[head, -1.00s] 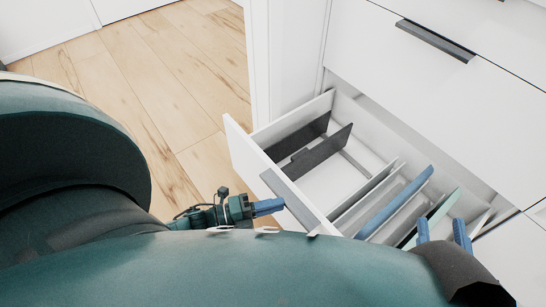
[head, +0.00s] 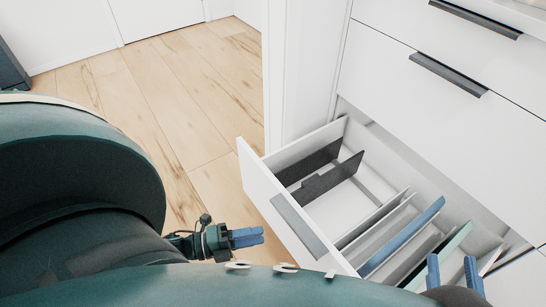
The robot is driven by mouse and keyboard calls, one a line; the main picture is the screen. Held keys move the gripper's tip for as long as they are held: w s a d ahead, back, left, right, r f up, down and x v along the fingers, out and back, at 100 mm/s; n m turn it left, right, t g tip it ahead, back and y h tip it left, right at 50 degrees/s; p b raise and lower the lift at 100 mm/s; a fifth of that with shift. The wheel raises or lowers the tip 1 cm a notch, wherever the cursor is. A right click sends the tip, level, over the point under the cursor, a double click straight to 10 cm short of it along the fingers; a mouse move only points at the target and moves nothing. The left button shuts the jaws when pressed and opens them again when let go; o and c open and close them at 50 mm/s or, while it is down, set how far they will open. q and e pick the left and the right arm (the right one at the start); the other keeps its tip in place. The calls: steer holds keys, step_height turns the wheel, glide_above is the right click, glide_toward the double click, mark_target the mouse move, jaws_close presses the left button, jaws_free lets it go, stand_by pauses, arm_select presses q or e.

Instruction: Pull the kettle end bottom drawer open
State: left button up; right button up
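The bottom drawer (head: 262,195) is pulled well out of the white cabinet, and its inside shows from above. My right gripper (head: 454,272) is at the lower right, fingers apart and empty, overlapping the near end of the drawer in the picture. My own body hides the drawer's near corner.
The drawer holds dark dividers (head: 330,176) and several upright flat pieces, one of them blue (head: 402,236). Closed drawers with dark handles (head: 447,74) are above. Wooden floor (head: 175,100) is clear to the left. A white panel edge (head: 274,80) stands beyond the drawer.

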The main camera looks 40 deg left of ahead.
arm_select(q)
steer(key=v, duration=0.6)
steer(key=shift+w, duration=0.1)
stand_by(0.4)
